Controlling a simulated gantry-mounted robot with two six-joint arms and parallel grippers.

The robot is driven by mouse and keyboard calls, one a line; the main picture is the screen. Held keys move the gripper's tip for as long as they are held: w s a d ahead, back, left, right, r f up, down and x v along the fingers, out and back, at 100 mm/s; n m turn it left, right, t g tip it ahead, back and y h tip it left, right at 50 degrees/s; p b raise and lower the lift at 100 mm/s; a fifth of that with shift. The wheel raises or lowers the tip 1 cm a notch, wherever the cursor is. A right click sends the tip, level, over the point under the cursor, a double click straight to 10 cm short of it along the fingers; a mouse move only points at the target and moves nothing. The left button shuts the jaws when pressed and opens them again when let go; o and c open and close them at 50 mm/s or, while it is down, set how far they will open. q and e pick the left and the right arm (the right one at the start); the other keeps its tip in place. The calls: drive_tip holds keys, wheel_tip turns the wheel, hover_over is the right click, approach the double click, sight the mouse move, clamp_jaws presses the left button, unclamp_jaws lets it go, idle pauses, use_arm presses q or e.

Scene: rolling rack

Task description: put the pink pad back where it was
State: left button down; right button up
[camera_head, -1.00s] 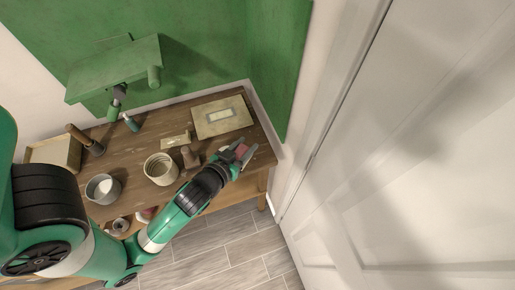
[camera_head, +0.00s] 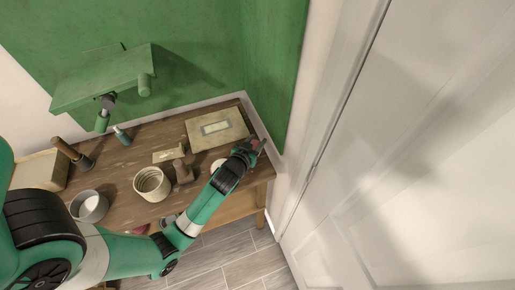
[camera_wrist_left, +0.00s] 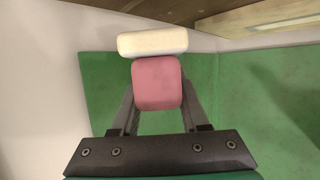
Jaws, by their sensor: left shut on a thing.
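My left gripper (camera_head: 255,148) is above the right end of the wooden table in the head view, to the right of the flat box. It is shut on the pink pad (camera_wrist_left: 157,83), which shows clearly between the fingers in the left wrist view. Only a small part of the pad shows in the head view (camera_head: 261,143). A cream block (camera_wrist_left: 152,42) is right at the pad's far end; I cannot tell whether the two are joined. My right gripper is not in view.
The wooden table (camera_head: 120,165) holds a flat box (camera_head: 217,130), a beige pot (camera_head: 152,184), a grey pot (camera_head: 88,206) and a brown-handled stamp (camera_head: 183,173). A green wall (camera_head: 200,50) stands behind. A white door (camera_head: 420,150) is at the right.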

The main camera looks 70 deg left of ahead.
use_arm(q)
drive_tip(key=shift+w+a+f, duration=0.1)
drive_tip(key=shift+w+f, duration=0.1)
drive_tip(key=shift+f, duration=0.05)
drive_tip(key=shift+w+a+f+b, duration=0.15)
drive_tip(key=shift+f+b, duration=0.15)
drive_tip(key=shift+f, duration=1.4)
drive_tip(key=shift+f, duration=0.2)
drive_tip(key=shift+c, duration=2)
unclamp_jaws()
drive_tip(key=shift+r, duration=0.2)
